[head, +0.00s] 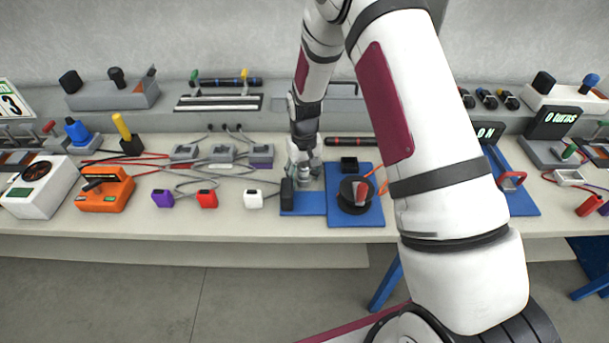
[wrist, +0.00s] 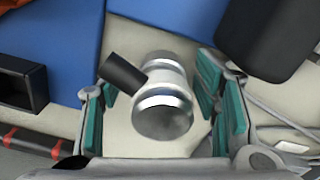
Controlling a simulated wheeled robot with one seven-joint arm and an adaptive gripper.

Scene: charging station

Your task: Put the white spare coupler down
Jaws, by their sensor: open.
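The white spare coupler seems to be the pale round body with silver collars and a short black lever (wrist: 163,110) in the wrist view. It is between the fingers of my gripper (wrist: 155,104). The teal pads stand apart on both sides of it, with a gap on each side, wider on the left. In the head view my gripper (head: 304,172) points down at the bench and mostly hides the coupler.
A black block (head: 287,192) stands close to my gripper. A round black fixture (head: 355,194) and an open black box (head: 349,164) are to its right. White (head: 253,199), red (head: 207,199) and purple (head: 163,198) plugs lie to the left. Grey cables run behind them.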

